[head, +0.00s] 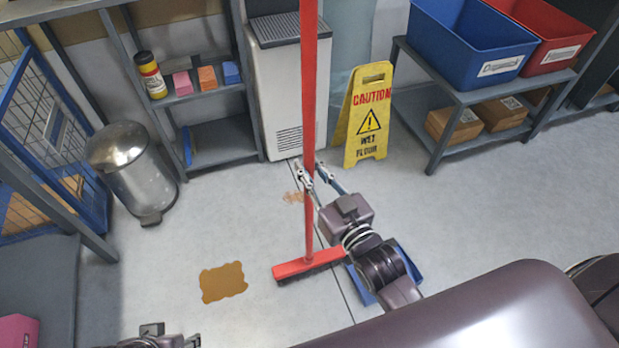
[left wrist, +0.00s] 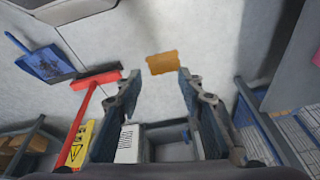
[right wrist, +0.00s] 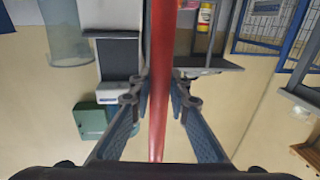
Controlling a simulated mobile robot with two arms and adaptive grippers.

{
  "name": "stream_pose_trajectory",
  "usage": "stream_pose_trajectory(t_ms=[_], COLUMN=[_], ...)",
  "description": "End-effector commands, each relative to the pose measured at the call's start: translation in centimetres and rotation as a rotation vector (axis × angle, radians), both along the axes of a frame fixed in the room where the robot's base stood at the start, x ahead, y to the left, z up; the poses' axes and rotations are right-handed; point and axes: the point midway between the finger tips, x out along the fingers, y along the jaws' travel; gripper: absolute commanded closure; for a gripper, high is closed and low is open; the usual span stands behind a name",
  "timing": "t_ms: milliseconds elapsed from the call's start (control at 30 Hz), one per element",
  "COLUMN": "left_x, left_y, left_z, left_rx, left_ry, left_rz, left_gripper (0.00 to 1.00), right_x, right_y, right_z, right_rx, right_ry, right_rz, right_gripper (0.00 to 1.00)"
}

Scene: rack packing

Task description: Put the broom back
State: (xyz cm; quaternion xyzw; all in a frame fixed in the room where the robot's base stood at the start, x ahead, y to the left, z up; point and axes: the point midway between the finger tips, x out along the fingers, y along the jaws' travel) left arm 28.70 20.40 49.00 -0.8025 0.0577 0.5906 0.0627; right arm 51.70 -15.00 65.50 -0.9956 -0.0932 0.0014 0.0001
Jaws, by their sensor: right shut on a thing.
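The red broom (head: 308,262) stands upright, its long handle rising past the top of the head view and its head at or near the floor. It also shows in the left wrist view (left wrist: 97,78). My right gripper (head: 309,172) is shut on the handle; the right wrist view shows the red handle (right wrist: 160,110) between its fingers. My left gripper (head: 160,340) shows only partly at the bottom edge of the head view. In the left wrist view its fingers (left wrist: 158,76) are wide apart and empty.
A blue dustpan (head: 408,262) lies beside the broom head, partly behind my arm. A brown spill (head: 222,282) is on the floor. A yellow wet floor sign (head: 366,115), a water dispenser (head: 283,95) and a metal bin (head: 130,170) stand behind. Floor at the right is clear.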

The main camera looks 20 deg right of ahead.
Motion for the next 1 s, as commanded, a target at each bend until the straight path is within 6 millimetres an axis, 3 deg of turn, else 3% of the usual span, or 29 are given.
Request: stream_pose_trajectory(t_ms=[267,667,700,800,1000], left_x=[-0.5,-0.5,-0.5,-0.5,-0.5], left_y=[0.1,0.1,0.1,0.1,0.1], left_z=[0.9,1.0,1.1,1.1,1.1], left_rx=[0.0,0.0,0.0,0.0,0.0], left_ry=[-0.01,-0.01,-0.01,-0.01,-0.01], left_rz=[0.001,0.001,0.001,0.001,0.001], left_gripper=[0.65,0.65,0.65,0.65,0.65], right_x=[0.0,0.0,0.0,0.0,0.0], right_y=[0.0,0.0,0.0,0.0,0.0], right_z=[-3.1,-3.4,-3.6,-3.6,-3.6], right_rx=[0.001,0.001,0.0,0.0,0.0], right_ry=[-0.005,-0.007,0.0,0.0,0.0], right_rz=[0.0,0.0,0.0,0.0,0.0], right_gripper=[1.0,1.0,0.79,0.68,0.66])
